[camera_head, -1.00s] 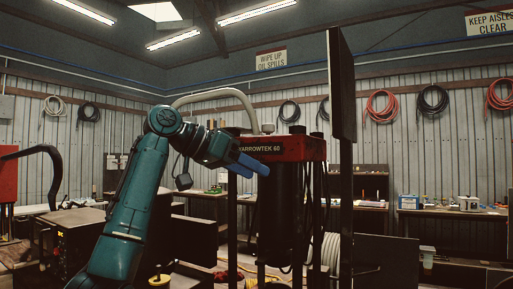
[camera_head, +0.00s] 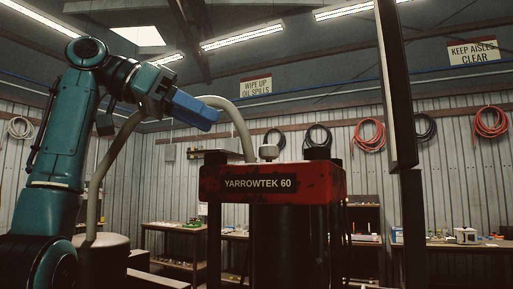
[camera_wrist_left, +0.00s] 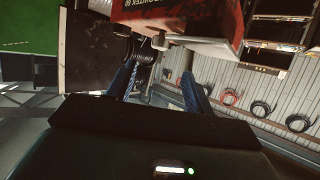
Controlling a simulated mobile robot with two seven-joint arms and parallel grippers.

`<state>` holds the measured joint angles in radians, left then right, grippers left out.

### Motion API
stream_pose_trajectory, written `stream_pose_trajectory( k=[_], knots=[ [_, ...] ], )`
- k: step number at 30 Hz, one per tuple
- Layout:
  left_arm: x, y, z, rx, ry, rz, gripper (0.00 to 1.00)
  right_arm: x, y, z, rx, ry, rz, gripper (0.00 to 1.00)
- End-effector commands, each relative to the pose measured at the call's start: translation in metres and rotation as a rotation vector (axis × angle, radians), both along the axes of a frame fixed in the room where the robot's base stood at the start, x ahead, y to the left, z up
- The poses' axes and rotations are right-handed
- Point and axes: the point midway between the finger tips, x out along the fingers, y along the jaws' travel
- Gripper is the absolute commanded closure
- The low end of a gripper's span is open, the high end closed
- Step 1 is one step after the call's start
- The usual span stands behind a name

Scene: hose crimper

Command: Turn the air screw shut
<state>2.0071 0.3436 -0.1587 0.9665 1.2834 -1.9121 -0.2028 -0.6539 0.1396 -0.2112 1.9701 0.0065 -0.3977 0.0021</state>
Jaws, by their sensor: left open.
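The red press head (camera_head: 272,184) labelled YARROWTEK 60 stands in the middle of the head view. A small pale knob (camera_head: 268,152) sits on its top; I take it for the air screw. My left gripper (camera_head: 203,115), with blue fingers, is open and empty, up and left of the knob and apart from it. In the left wrist view the red head (camera_wrist_left: 180,18) is at the top and a pale knob (camera_wrist_left: 158,42) shows just below it, beyond and between the spread fingers (camera_wrist_left: 160,85). My right gripper is not in view.
A thick grey hose (camera_head: 240,125) arches behind my left gripper to the press top. A dark cap (camera_head: 317,152) stands right of the knob. A tall dark panel (camera_head: 396,90) rises at the right. Benches (camera_head: 450,244) line the back wall.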

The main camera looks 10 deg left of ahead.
Motion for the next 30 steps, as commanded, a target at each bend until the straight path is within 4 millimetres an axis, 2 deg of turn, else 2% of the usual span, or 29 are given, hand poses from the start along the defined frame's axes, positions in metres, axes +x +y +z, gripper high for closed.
stream_pose_trajectory(
  k=[9, 15, 21, 30],
  knots=[
    [0.035, -0.052, -0.027, 0.001, 0.004, -0.001, 0.48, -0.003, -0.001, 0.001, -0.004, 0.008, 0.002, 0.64],
    [0.052, -0.077, -0.038, 0.000, 0.003, -0.001, 0.48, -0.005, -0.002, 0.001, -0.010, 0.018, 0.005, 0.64],
    [0.059, -0.087, -0.044, 0.000, 0.002, 0.001, 0.48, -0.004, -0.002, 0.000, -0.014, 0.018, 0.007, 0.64],
    [0.060, -0.088, -0.045, -0.001, 0.002, 0.001, 0.49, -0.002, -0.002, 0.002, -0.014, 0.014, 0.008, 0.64]
  ],
)
